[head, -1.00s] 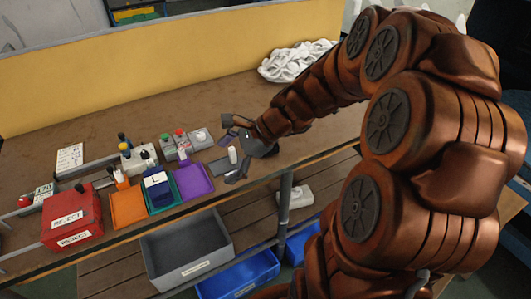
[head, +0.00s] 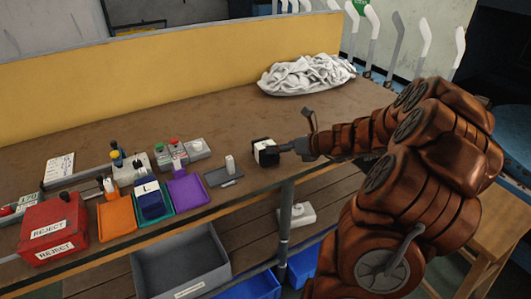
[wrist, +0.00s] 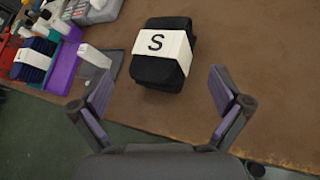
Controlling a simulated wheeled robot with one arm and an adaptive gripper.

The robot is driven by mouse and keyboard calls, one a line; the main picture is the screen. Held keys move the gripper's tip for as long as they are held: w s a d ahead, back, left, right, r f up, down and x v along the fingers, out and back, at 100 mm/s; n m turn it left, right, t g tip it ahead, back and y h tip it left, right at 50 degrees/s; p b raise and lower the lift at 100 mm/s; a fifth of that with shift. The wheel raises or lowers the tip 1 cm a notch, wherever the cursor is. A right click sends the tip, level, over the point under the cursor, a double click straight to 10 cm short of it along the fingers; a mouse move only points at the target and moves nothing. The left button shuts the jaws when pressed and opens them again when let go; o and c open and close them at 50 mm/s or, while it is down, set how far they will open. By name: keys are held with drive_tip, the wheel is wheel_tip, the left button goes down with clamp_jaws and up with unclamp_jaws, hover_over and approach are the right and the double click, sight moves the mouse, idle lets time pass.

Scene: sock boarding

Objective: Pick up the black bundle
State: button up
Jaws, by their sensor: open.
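The black bundle (head: 265,158) lies on the brown bench top near its front edge. In the wrist view the black bundle (wrist: 160,72) shows as folded dark fabric with a white band marked "S". My gripper (head: 298,134) is at the right of the bundle in the head view, with one finger close to it. In the wrist view my gripper (wrist: 161,84) is open, its two purple-padded fingers spread wide with the bundle ahead and between their lines. Nothing is held. I cannot tell whether a finger touches the bundle.
Beyond are purple (head: 187,190), teal and orange (head: 116,218) trays, a navy "L" bundle (head: 150,200) and a red reject box (head: 55,228). White cloth (head: 305,75) is heaped behind. Bench space behind the bundle is clear.

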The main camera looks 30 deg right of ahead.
sight(265, 152)
drive_tip(key=shift+x, duration=2.5)
drive_tip(key=shift+c, duration=0.4)
drive_tip(key=c, duration=1.1)
drive_tip(key=shift+o, duration=0.2)
drive_tip(key=shift+r, duration=0.1)
